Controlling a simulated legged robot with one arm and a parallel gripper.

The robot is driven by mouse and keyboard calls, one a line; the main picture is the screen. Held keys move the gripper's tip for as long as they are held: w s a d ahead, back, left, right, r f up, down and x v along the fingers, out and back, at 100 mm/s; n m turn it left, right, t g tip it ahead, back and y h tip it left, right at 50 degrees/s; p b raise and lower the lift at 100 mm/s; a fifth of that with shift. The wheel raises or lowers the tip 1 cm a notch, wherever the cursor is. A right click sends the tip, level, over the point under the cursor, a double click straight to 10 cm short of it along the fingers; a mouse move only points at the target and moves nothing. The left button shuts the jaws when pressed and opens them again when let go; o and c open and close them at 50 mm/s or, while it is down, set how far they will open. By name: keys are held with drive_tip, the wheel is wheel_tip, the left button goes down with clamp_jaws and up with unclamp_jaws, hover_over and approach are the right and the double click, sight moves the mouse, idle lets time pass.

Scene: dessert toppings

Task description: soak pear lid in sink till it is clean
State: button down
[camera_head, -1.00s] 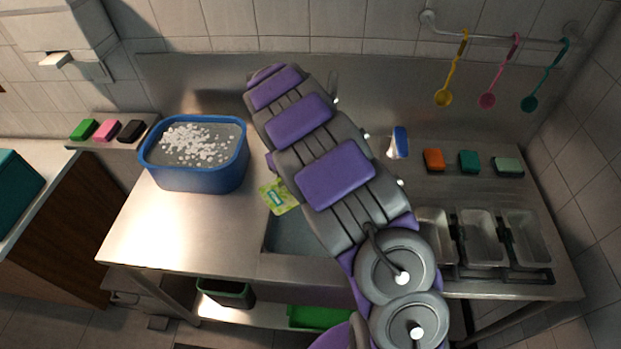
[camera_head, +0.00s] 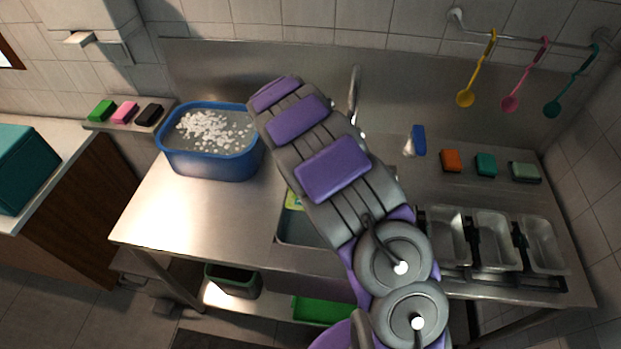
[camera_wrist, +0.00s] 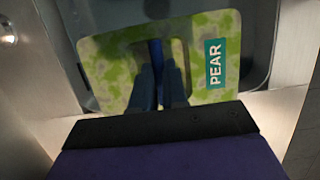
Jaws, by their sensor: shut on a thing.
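The pear lid (camera_wrist: 220,55) is a pale plate with green mottling and a teal "PEAR" label. It has a cut-out in the middle. I cannot tell whether the mottling is print or dirt. My gripper (camera_wrist: 160,88) is shut on the lid at its near middle part, its fingers at the cut-out. In the wrist view the lid is over the sink (camera_wrist: 257,50); whether it touches water is unclear. In the head view only a sliver of the lid (camera_head: 293,200) shows beside my arm, over the sink (camera_head: 297,232); the gripper is hidden there.
A blue tub (camera_head: 215,165) of water with white foam stands left on the steel counter (camera_head: 190,215). The faucet (camera_head: 355,90) rises behind my arm. A blue-and-white bottle (camera_head: 416,140), sponges (camera_head: 451,160) and metal trays (camera_head: 492,240) are at right.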

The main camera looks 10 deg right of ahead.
drive_tip(key=shift+a+f+b, duration=0.4)
drive_tip(key=shift+a+f, duration=0.05)
drive_tip(key=shift+f, duration=0.3)
drive_tip(key=shift+d+f, duration=0.1)
drive_tip(key=shift+f, duration=0.25)
drive_tip(key=shift+d+f, duration=0.5)
drive_tip(key=shift+d, duration=0.05)
drive_tip(key=shift+d+f, duration=0.2)
drive_tip(key=shift+f, duration=0.4)
drive_tip(key=shift+a+f, duration=0.15)
drive_tip(key=shift+f, duration=1.25)
drive_tip(key=shift+a+f, duration=0.2)
drive_tip(key=shift+f, duration=1.25)
drive_tip(key=shift+a+f, duration=0.15)
drive_tip(key=shift+f, duration=1.25)
drive_tip(key=shift+x, duration=1.15)
drive_tip(key=shift+a+f+b, duration=0.1)
drive_tip(key=shift+f+b, duration=0.4)
drive_tip(key=shift+f, duration=0.95)
